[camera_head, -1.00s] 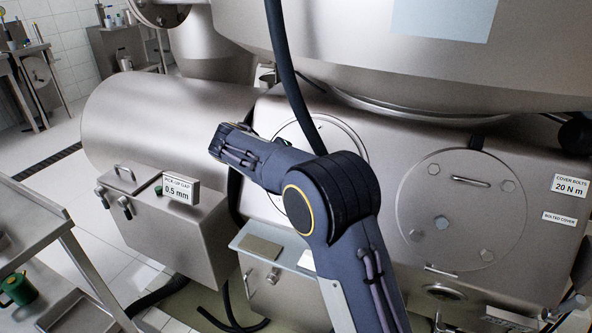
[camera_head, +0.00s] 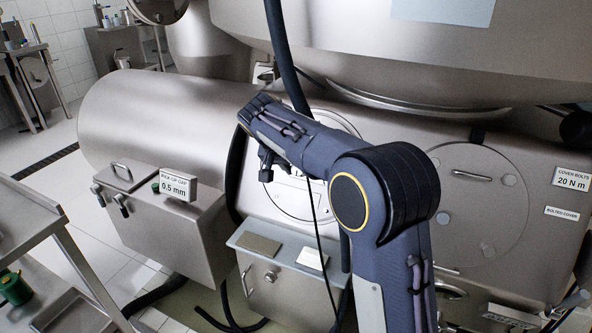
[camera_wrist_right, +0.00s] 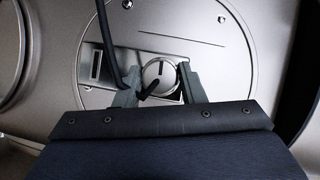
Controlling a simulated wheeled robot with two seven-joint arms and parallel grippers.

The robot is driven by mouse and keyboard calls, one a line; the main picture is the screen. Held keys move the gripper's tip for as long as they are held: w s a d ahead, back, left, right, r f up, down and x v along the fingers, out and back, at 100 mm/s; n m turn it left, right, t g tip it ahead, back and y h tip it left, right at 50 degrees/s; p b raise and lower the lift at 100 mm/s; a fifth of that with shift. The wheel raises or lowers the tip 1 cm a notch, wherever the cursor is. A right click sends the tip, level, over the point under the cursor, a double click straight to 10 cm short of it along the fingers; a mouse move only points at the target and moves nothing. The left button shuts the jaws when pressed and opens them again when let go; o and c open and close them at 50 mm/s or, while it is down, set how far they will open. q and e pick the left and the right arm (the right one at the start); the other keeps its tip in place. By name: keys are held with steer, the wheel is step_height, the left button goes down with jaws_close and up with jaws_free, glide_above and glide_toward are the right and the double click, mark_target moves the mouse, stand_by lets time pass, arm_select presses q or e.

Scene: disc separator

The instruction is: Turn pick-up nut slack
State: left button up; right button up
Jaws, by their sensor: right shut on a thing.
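The pick-up nut (camera_wrist_right: 159,72) shows in the right wrist view as a round pale metal knob with a dark line across its face. It sits on a rectangular metal plate inside a round cover (camera_wrist_right: 205,24). My right gripper (camera_wrist_right: 158,82) has one finger on each side of the nut and is shut on it. A short black rod lies across the nut's lower left. In the head view my right gripper (camera_head: 267,166) is at the round cover on the machine's front; the nut cannot be made out there. My left gripper is not in view.
A "PICK-UP GAP 0.5 mm" sign (camera_head: 175,185) stands on a metal box (camera_head: 170,235) at left. A small shelf (camera_head: 290,250) sits below the cover. A thick black hose (camera_head: 283,60) hangs in front of the machine. A metal bench (camera_head: 30,215) stands at far left.

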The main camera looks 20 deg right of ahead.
steer(key=shift+m, duration=0.3)
stand_by(0.4)
steer(key=o, duration=1)
steer(key=p+v, duration=0.2)
steer(key=v, duration=0.5)
steer(key=shift+s+a+r, duration=0.15)
steer(key=shift+s+r, duration=0.1)
steer(key=shift+r, duration=0.05)
